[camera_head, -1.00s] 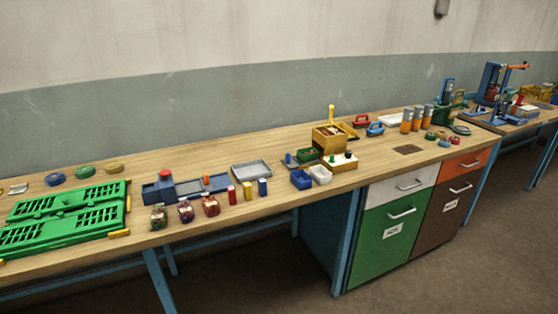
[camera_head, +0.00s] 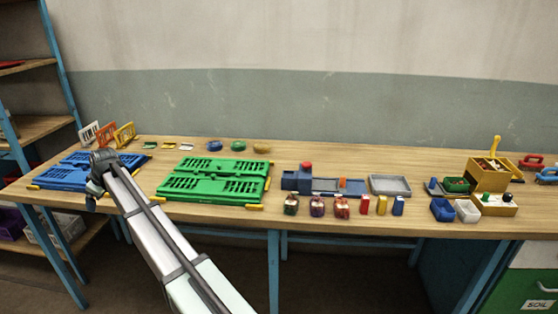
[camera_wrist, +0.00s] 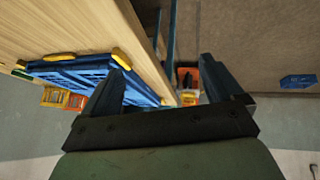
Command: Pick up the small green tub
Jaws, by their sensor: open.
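The small green tub (camera_head: 457,185) sits on the bench toward the right in the head view, against the left side of a wooden box (camera_head: 489,174). A blue tub (camera_head: 442,210) and a white tub (camera_head: 467,211) stand in front of it. My gripper (camera_head: 91,204) is far to the left, by the bench's front edge and the blue folded crate. In the wrist view my gripper (camera_wrist: 160,78) has its two fingers spread with nothing between them. The green tub is not visible in the wrist view.
The blue folded crate (camera_head: 62,172) and green folded crates (camera_head: 213,180) lie on the left of the bench (camera_head: 330,220). Several jars, small blocks and a grey tray (camera_head: 390,185) fill the middle. A blue-framed shelf (camera_head: 30,130) stands at the far left.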

